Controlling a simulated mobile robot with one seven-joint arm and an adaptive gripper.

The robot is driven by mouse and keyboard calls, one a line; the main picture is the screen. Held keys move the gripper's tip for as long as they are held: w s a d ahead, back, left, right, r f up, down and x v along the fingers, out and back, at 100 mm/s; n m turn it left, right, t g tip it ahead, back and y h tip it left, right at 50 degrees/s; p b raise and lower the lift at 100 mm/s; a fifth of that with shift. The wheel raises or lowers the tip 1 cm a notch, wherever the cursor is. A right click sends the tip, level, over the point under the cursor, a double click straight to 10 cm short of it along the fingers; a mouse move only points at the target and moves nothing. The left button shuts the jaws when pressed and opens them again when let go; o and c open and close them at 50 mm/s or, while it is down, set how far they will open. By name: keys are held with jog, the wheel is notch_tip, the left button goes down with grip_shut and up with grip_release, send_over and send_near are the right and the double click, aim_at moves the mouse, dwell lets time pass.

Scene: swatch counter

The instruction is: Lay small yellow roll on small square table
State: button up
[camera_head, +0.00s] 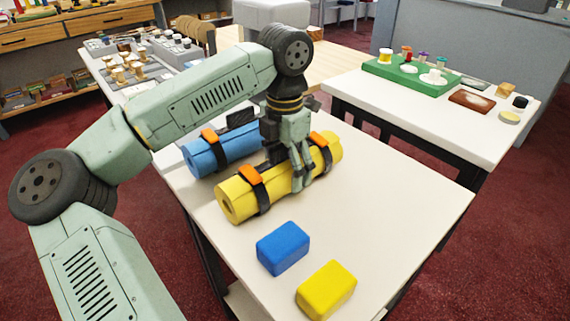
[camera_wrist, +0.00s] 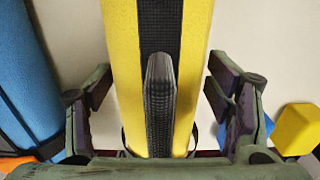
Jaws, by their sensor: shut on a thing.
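The yellow roll (camera_head: 238,204) lies on the white table (camera_head: 405,195) in front, with black straps and orange buckles. My gripper (camera_head: 298,174) is over its middle, fingers down around it and shut on it. In the wrist view the yellow roll (camera_wrist: 118,40) runs between my gripper's fingers (camera_wrist: 160,85), a black strap along it. I cannot see a clear gap under the roll. A second white table (camera_head: 345,88) stands at the back right; which one is the small square table I cannot tell.
A blue strapped roll (camera_head: 190,158) lies behind the yellow roll. A blue block (camera_head: 283,248) and a yellow block (camera_head: 326,290) sit near the front edge. A green tray (camera_head: 388,78) and small items crowd the second table's back; its front left is bare.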

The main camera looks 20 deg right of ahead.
jog(key=shift+f, duration=0.1)
jog(key=o, duration=1.3)
